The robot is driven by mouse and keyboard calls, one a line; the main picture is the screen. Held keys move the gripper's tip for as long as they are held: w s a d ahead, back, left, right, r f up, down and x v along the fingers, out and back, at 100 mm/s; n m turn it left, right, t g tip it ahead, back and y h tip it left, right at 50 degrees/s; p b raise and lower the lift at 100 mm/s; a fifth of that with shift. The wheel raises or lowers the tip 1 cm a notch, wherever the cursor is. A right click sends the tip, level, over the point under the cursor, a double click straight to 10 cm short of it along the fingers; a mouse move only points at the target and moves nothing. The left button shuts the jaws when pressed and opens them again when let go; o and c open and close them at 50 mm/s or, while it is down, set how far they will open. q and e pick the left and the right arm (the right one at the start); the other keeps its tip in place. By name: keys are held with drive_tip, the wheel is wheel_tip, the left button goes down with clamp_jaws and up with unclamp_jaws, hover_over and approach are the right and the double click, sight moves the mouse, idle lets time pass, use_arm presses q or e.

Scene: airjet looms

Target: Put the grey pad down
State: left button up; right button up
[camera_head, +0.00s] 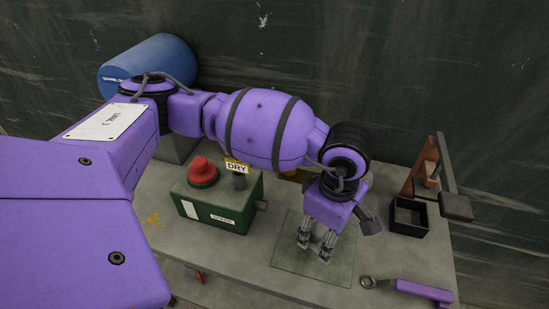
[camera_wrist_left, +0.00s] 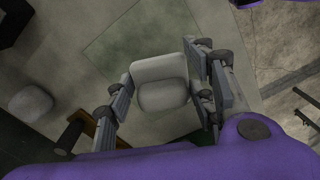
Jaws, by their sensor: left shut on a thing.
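The grey pad (camera_wrist_left: 162,84) is between the fingers of my left gripper (camera_head: 315,249), which is shut on it; the wrist view shows the pad clearly. In the head view the gripper points down over a thin greenish see-through square (camera_head: 286,257) on the grey table. The square also shows in the wrist view (camera_wrist_left: 125,38), just beyond the pad. I cannot tell whether the pad touches the surface. My right gripper is in neither view.
A green box (camera_head: 216,213) with a red button and a "DRY" sign stands left of the gripper. A small black open box (camera_head: 408,232) and a purple-handled wrench (camera_head: 424,290) lie to the right. Another rounded grey piece (camera_wrist_left: 31,103) rests on the table in the wrist view.

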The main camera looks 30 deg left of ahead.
sight(323, 240)
use_arm(q)
drive_tip(key=f, duration=0.4)
drive_tip(key=shift+w+a, duration=0.15)
drive_tip(key=shift+w, duration=0.1)
drive_tip(key=shift+r, duration=0.1)
drive_tip(key=o, duration=0.6)
drive_tip(key=shift+c, duration=0.2)
drive_tip(key=o, duration=0.5)
drive_tip(key=shift+c, duration=0.2)
drive_tip(key=shift+w+r, duration=0.1)
drive_tip(key=shift+r, duration=0.05)
wheel_tip(323, 240, up, 12)
drive_tip(key=shift+f, duration=0.1)
